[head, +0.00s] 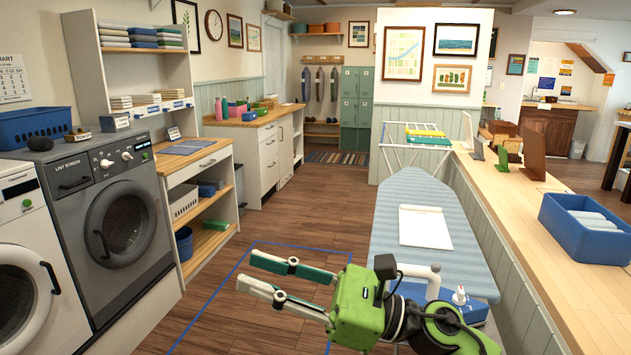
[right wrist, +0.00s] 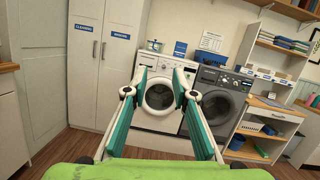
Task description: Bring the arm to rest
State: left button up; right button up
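My right gripper (head: 249,271) is green with pale and teal fingers. In the head view it reaches leftward from the lower right, in front of the ironing board and over the wooden floor. Its two fingers are apart with nothing between them. In the right wrist view the same gripper (right wrist: 160,72) shows both fingers spread, with a white washing machine (right wrist: 160,95) some way behind the gap. The green wrist body hides part of the ironing board's lower end in the head view. My left gripper is in neither view.
An ironing board (head: 393,236) with a white sheet (head: 424,227) stands beside my arm. A long wooden counter (head: 555,260) with a blue bin (head: 585,228) is at right. A grey machine (head: 105,205) stands at left. Floor (head: 290,215) between is clear, with blue lines.

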jog(key=w+d+f+m+t+h, duration=0.1)
jog(key=w+d+m+t+h, duration=0.3)
jog(key=m, duration=0.5)
jog(key=w+d+f+m+t+h, duration=0.1)
jog(key=d+f+m+t+h, duration=0.15)
jog(key=m+t, duration=0.5)
jog(key=w+d+m+t+h, duration=0.3)
jog(key=d+m+t, duration=0.15)
jog(key=m, duration=0.55)
jog(key=s+d+f+m+g+h, duration=0.2)
jog(key=d+f+m+h, duration=0.35)
jog(key=f+m, duration=0.35)
jog(key=s+d+f+m+g+h, duration=0.3)
jog(key=d+f+m, duration=0.35)
jog(key=f, duration=0.55)
jog(key=s+d+f+m+g+h, duration=0.15)
jog(key=s+f+m+g, duration=0.4)
jog(key=s+f, duration=0.55)
jog(key=s+d+f+m+g+h, duration=0.1)
jog(key=s+d+f+m+g, duration=0.4)
jog(key=s, duration=0.9)
notch_tip(320, 180, down, 28)
jog(key=s+a+g, duration=0.2)
jog(key=s+d+f+n+g, duration=0.1)
jog(key=s+d+f, duration=0.2)
jog(key=s+f, duration=1.2)
jog(key=shift+s+f+p, duration=0.3)
jog(key=shift+s+f, duration=0.05)
jog(key=shift+s, duration=0.7)
jog(key=shift+d, duration=0.1)
